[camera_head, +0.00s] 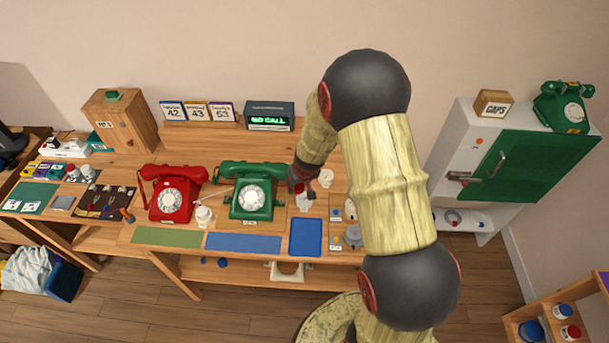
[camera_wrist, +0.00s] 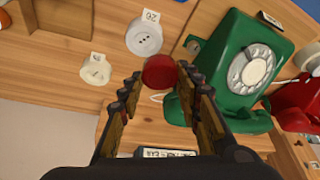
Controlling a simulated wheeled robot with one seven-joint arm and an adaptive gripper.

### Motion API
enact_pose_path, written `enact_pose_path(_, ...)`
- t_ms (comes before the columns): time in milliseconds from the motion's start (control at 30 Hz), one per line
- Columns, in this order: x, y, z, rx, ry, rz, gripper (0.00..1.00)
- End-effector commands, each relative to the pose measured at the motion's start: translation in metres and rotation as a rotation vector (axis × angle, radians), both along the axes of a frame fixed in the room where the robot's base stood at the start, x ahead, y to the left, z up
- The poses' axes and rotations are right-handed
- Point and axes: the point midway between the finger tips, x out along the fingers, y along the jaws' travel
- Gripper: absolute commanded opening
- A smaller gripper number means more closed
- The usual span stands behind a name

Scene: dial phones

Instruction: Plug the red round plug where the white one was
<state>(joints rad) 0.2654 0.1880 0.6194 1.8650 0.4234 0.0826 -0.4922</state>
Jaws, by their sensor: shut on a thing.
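The red round plug (camera_wrist: 160,72) is between my gripper's fingertips (camera_wrist: 158,85) in the wrist view, and the jaws are shut on it. A white round socket (camera_wrist: 145,37) with a small tag lies just beyond the red plug, which looks apart from it. A white plug-like piece (camera_wrist: 95,68) with a tag lies to the left, away from the socket. In the head view my gripper (camera_head: 305,190) is over the table, just right of the green phone (camera_head: 250,190). The white piece (camera_head: 326,177) shows right of it. The plug's height above the table is unclear.
The green phone (camera_wrist: 245,75) is close to the right finger in the wrist view. A red phone (camera_head: 172,195) stands farther left. A "NO CALL" display (camera_head: 268,118) stands at the back. A blue mat or tray (camera_head: 305,237) is at the front edge.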

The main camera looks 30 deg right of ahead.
Motion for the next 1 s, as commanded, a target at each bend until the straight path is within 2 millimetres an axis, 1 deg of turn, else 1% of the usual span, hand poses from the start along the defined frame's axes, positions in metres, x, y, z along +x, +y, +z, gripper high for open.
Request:
enact_pose_path(33,0.0,-0.012,0.003,-0.001,0.0,-0.016,0.14)
enact_pose_path(100,0.0,-0.022,0.003,-0.001,0.0,-0.028,0.14)
enact_pose_path(200,-0.001,-0.027,0.0,-0.001,0.001,-0.035,0.14)
enact_pose_path(467,-0.001,-0.027,-0.014,-0.002,0.003,-0.033,0.14)
enact_pose_path(800,0.0,-0.027,-0.044,-0.002,0.002,-0.034,0.14)
enact_pose_path(1000,0.0,-0.027,-0.054,-0.002,0.002,-0.033,0.14)
